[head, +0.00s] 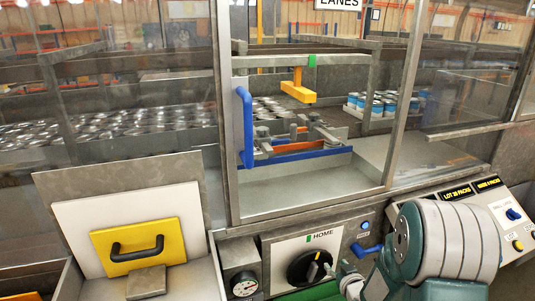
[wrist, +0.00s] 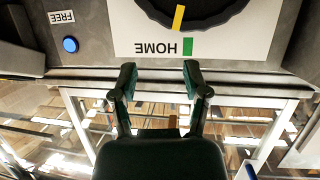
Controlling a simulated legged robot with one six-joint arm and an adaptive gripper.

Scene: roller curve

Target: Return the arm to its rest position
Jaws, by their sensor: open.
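My gripper (wrist: 158,76) is open and empty in the wrist view, its two fingers apart with nothing between them. The fingers point at the panel with the black dial (wrist: 205,8) and the HOME label (wrist: 163,48). The dial's yellow mark is beside the green HOME mark, not quite in line with it. In the head view my arm is at the lower right, and my gripper (head: 350,278) is partly seen close to the right of the dial (head: 311,267). The fingertips are hard to make out there.
A glazed guard with a blue handle (head: 245,127) stands behind the panel. A blue lever (head: 367,250) is right of the dial. A sloped control box (head: 478,205) is at the right. An open lid with a yellow plate (head: 137,246) is at the left.

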